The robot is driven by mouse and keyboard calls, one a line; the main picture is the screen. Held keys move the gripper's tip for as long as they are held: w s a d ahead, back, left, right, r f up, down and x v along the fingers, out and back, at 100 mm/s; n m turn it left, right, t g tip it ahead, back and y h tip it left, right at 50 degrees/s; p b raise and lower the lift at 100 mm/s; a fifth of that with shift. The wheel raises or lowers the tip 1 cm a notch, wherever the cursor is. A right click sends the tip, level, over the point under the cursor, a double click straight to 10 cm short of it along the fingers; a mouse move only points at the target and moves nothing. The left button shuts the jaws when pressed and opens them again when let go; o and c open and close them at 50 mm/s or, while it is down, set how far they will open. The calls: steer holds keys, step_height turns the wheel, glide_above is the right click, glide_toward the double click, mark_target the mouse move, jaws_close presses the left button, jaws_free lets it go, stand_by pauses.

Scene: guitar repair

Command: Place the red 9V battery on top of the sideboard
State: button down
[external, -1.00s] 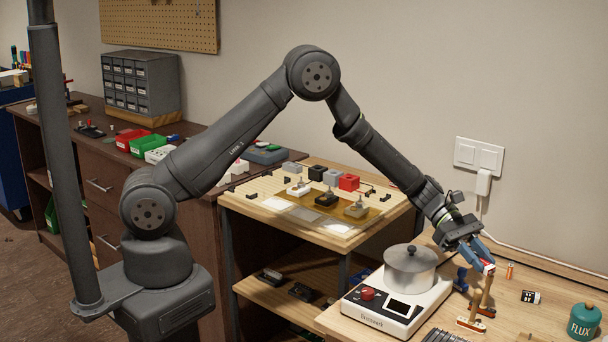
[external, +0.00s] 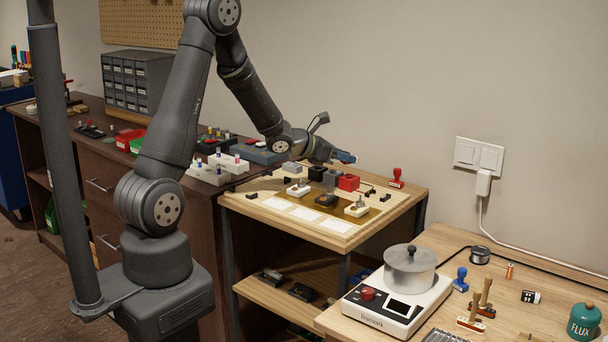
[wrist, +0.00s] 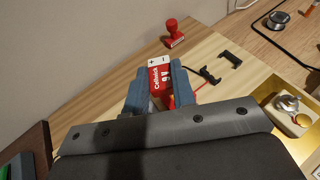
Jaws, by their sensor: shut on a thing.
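The red 9V battery (wrist: 159,72), red with a white end, is upright between the two blue fingers of my gripper (wrist: 161,84) in the wrist view. My gripper is shut on it. In the external view my gripper (external: 345,157) is above the back of the small wooden table; the battery cannot be made out there. The sideboard (external: 100,215) is the long dark brown cabinet with drawers at the left, beside the small table. My gripper is to the right of it.
The sideboard top holds a drawer organiser (external: 138,82), red and green bins, and white blocks with pegs. The small table (external: 405,195) carries coloured blocks and a red stamp (external: 396,178). A pot (external: 410,265) on a scale stands on the right bench.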

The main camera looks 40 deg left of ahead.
steer(key=a, duration=0.2)
steer(key=s+a+n+y, duration=0.1)
steer(key=a, duration=0.2)
steer(key=s+a+n+t+y, duration=0.1)
steer(key=a, duration=0.1)
steer(key=shift+s+a+f, duration=0.1)
steer(key=shift+s+a, duration=0.1)
steer(key=shift+s, duration=0.05)
steer(key=w+d+m+h, duration=0.1)
steer(key=w+d, duration=0.1)
steer(key=d, duration=0.3)
steer(key=w+d+m+g+h, duration=0.1)
steer(key=w+d, duration=0.1)
steer(key=d, duration=0.3)
steer(key=w+d+m+g+h, duration=0.1)
steer(key=w+d+m+h, duration=0.1)
steer(key=d, duration=0.3)
steer(key=shift+w+d+f, duration=0.1)
steer(key=shift+d+f, duration=0.3)
steer(key=d+f+m+g+h, duration=0.2)
steer(key=d+m+g+h, duration=0.15)
steer(key=d, duration=1.05)
steer(key=m+g+h, duration=0.2)
steer(key=m+g, duration=0.5)
glide_above(480, 280)
steer(key=shift+y, duration=0.25)
step_height(480, 280, down, 11)
steer(key=shift+f, duration=2.25)
steer(key=shift+f, duration=0.15)
